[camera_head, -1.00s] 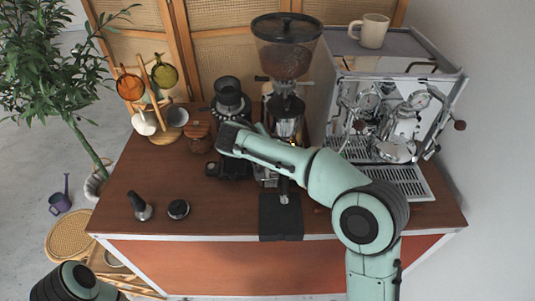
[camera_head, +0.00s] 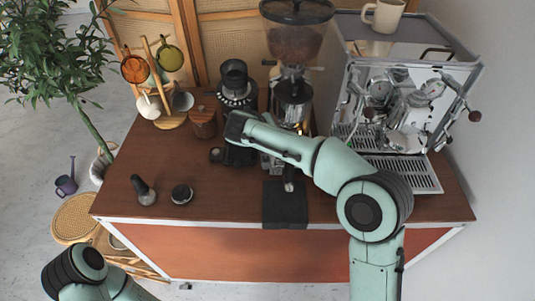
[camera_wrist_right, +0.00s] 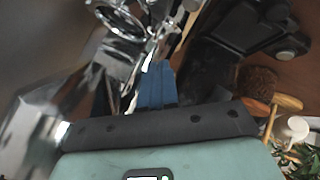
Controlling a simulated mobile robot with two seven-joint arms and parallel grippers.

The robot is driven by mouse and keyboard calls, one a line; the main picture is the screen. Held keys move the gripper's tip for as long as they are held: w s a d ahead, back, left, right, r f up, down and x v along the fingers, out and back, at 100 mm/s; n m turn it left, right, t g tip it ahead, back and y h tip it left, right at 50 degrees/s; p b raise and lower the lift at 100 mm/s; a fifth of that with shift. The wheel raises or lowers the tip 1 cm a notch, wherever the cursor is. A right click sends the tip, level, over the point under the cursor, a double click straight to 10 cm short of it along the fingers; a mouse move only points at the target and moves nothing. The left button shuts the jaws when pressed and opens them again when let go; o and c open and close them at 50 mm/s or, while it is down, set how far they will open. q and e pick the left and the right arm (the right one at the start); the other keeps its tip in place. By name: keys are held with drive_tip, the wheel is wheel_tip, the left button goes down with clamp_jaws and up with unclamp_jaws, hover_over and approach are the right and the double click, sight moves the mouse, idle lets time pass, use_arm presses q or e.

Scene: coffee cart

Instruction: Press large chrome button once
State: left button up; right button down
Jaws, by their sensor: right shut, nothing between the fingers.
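The coffee grinder (camera_head: 293,100), with a chrome body below a dark bean hopper, stands mid-cart behind my right forearm. I cannot single out the large chrome button in either view; my arm hides part of the grinder's front. In the right wrist view, my right gripper (camera_wrist_right: 157,78) shows blue fingers, closed together and empty. They point at shiny chrome parts (camera_wrist_right: 118,55) close ahead; I cannot tell whether they touch. In the head view, the right fingers are mostly hidden by my arm. Only part of my left arm shows at lower left, without its gripper.
The espresso machine (camera_head: 405,105) stands at the right, with a mug (camera_head: 384,15) on top.

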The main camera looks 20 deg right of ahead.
wheel_tip(320, 180, down, 6)
drive_tip(key=shift+s+r+b, duration=0.1)
drive_tip(key=shift+r+b, duration=0.1)
drive_tip(key=shift+b, duration=1)
use_arm(q)
drive_tip(key=shift+s+f+b, duration=0.1)
drive_tip(key=shift+s+f, duration=0.35)
drive_tip(key=shift+f, duration=0.25)
drive_tip(key=shift+s+f+b, duration=0.1)
drive_tip(key=shift+s+f, duration=0.3)
drive_tip(key=shift+f, duration=0.3)
drive_tip(key=shift+s+f+b, duration=0.1)
drive_tip(key=shift+s+f, duration=0.35)
drive_tip(key=shift+f, duration=0.25)
use_arm(e)
drive_tip(key=shift+f, duration=0.35)
use_arm(q)
drive_tip(key=shift+f, duration=0.15)
use_arm(e)
drive_tip(key=shift+f, duration=0.1)
use_arm(q)
drive_tip(key=shift+s+f+b, duration=0.25)
drive_tip(key=shift+f+b, duration=0.15)
drive_tip(key=shift+b, duration=0.05)
use_arm(e)
drive_tip(key=shift+f, duration=0.3)
